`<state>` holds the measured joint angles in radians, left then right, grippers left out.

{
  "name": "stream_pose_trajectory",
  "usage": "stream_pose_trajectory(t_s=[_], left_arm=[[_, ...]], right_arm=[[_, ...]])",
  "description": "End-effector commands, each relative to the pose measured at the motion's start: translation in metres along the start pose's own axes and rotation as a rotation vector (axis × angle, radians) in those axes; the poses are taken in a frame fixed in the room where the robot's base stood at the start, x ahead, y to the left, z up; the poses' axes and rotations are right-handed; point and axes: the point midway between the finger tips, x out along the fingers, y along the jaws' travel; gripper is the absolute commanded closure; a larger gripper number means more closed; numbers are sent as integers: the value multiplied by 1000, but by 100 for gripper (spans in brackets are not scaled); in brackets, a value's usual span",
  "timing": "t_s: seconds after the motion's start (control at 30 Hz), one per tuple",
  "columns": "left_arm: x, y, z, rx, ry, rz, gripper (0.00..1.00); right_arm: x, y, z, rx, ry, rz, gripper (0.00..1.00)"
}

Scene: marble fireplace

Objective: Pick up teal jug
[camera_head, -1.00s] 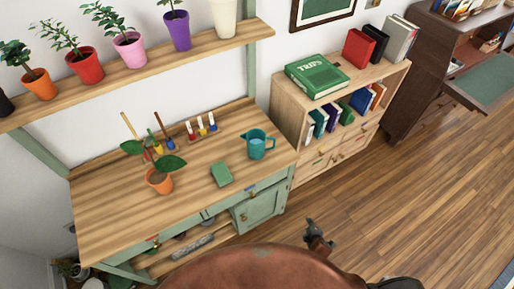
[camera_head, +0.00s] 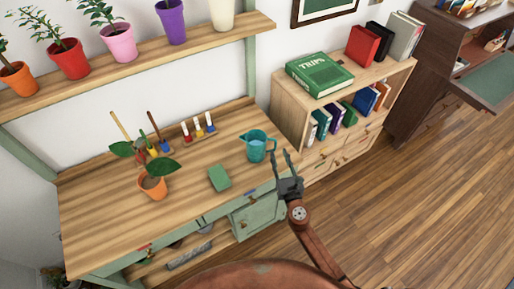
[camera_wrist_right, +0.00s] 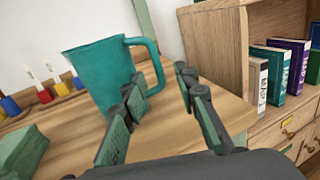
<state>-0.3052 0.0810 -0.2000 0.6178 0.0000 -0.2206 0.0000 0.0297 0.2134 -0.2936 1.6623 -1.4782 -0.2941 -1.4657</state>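The teal jug (camera_head: 256,148) stands upright near the right end of the wooden workbench, its handle to the right. My right gripper (camera_head: 284,164) is just right of the jug, fingers spread, with nothing between them. In the right wrist view the jug (camera_wrist_right: 95,72) is ahead and to the left, its handle above the open fingers of my right gripper (camera_wrist_right: 160,112). I cannot tell whether a finger touches the jug. My left gripper is not in view.
A green block (camera_head: 219,178) and an orange-potted plant (camera_head: 153,186) sit left of the jug on the workbench (camera_head: 100,215). A bookcase (camera_head: 290,105) stands close on the right. A shelf of potted plants (camera_head: 150,68) runs above the bench.

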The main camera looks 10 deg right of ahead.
Motion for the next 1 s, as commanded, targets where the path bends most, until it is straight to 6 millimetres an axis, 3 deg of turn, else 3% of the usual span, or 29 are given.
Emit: stream_pose_trajectory(t_s=[0.43, 0.7, 1.0], left_arm=[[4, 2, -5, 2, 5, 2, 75], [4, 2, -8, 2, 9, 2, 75], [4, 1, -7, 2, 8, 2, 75]], right_arm=[[54, 4, 2, 5, 2, 0, 72], [57, 4, 3, 6, 2, -1, 72], [57, 4, 3, 6, 2, -1, 93]])
